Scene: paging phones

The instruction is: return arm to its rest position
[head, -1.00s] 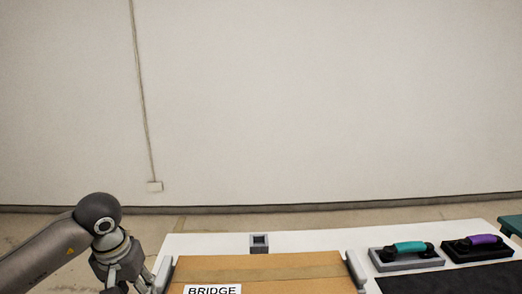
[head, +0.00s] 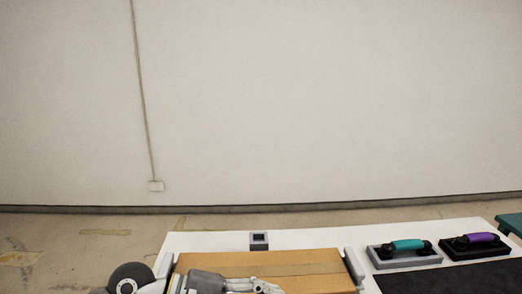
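My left gripper (head: 248,285) is at the bottom of the head view, low over the near part of a cardboard box (head: 310,268). Its fingers point right, and the frame edge cuts it off. Whether it is open or shut, or touches the box, I cannot tell. The rounded dark joint of my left arm (head: 130,279) shows at the lower left. My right gripper is not in view.
The box lies between grey upright guides (head: 354,268) on a white table (head: 330,238). A small grey square block (head: 259,241) stands behind it. A teal-handled phone (head: 406,250) and a purple-handled phone (head: 475,244) sit at right, behind a black mat (head: 455,280).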

